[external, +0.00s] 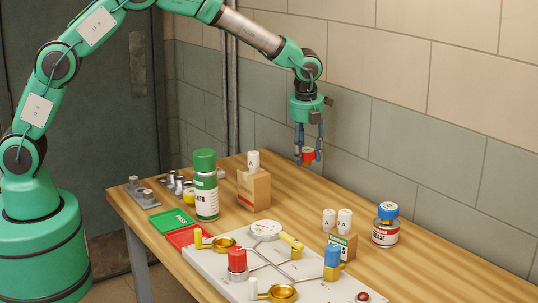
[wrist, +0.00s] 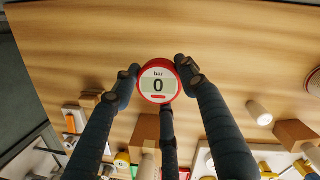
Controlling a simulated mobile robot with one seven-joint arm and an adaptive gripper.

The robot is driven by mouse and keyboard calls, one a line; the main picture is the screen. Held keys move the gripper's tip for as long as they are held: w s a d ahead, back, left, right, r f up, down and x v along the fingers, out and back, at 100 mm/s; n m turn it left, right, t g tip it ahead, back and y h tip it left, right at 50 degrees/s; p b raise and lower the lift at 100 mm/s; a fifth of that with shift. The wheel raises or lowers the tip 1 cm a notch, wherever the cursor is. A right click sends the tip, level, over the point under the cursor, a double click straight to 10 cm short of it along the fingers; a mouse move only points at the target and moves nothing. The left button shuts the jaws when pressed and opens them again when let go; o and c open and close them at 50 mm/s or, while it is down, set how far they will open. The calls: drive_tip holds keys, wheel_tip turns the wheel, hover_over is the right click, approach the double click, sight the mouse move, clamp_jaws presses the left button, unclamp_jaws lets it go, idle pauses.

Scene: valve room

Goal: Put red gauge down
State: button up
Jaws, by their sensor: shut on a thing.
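The red gauge (external: 308,155) is a small round red dial held between the fingertips of my gripper (external: 307,148). In the external view, the gauge hangs above the back part of the wooden table (external: 265,230), in front of the wall. The height of the gap below it is hard to judge.
A cardboard block (external: 254,190) with a white cylinder stands left of the gauge. A block with two white cylinders (external: 340,246) and a blue-capped jar (external: 386,225) stand to the right. A grey valve board (external: 215,262) fills the front. Bare wood lies between.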

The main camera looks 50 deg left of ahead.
sight(305, 152)
drive_tip(key=shift+f+b, duration=0.4)
drive_tip(key=shift+f, duration=1.7)
drive_tip(key=shift+f+b, duration=0.6)
drive_tip(key=shift+f, duration=1.9)
drive_tip(key=shift+f, duration=0.1)
drive_tip(key=o, duration=1.3)
drive_tip(key=r+p, duration=0.1)
drive_tip(key=r, duration=0.3)
drive_tip(key=s+r+p, duration=0.1)
drive_tip(key=r, duration=0.3)
drive_tip(key=d+r+p, duration=0.1)
drive_tip(key=r, duration=0.3)
drive_tip(key=shift+s+d, duration=0.1)
drive_tip(key=shift+s, duration=0.15)
